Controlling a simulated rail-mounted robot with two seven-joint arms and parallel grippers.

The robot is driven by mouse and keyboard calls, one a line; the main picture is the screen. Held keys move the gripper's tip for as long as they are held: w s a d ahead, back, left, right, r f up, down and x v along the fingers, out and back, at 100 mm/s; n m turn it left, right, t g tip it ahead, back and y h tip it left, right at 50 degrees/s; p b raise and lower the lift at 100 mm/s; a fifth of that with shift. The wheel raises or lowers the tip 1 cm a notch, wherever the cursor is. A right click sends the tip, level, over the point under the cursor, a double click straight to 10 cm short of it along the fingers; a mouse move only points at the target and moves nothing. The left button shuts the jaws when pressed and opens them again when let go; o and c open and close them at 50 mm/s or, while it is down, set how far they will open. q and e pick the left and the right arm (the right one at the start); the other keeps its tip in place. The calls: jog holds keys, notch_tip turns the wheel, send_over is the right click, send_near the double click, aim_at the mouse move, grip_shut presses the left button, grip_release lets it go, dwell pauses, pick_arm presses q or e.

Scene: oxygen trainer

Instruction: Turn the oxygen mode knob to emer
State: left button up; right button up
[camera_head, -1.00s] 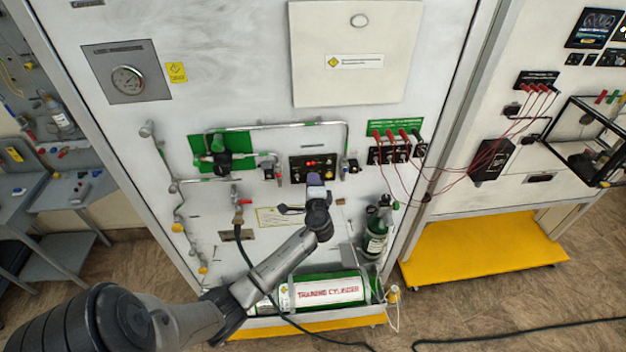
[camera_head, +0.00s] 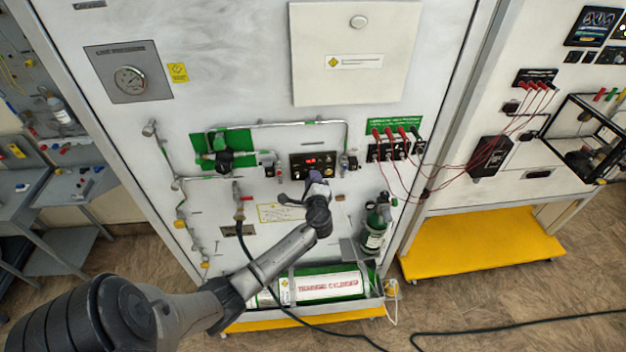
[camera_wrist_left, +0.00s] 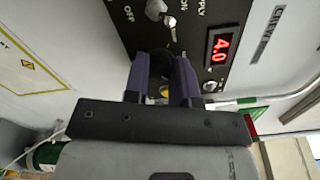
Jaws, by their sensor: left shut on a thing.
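The black regulator panel (camera_head: 313,165) with a lit red display is on the white trainer board in the head view. In the left wrist view the panel (camera_wrist_left: 185,38) appears turned on its side, its display (camera_wrist_left: 220,46) reading 4.0. My left gripper (camera_head: 315,177) is at the panel's lower edge. In the wrist view its two purple fingers (camera_wrist_left: 161,78) are shut on a small knob at the panel's edge. The knob is mostly hidden between them, with a yellowish bit showing. I cannot read its label or setting. My right gripper is not in view.
Pipes and a green plate (camera_head: 222,146) are to the left, with red-lead sockets (camera_head: 393,150) to the right. A training cylinder (camera_head: 328,287) lies below.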

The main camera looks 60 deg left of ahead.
pick_arm(q)
jog(key=o, duration=0.9)
jog(key=shift+b+v, duration=1.35)
jog(key=shift+v, duration=5.6)
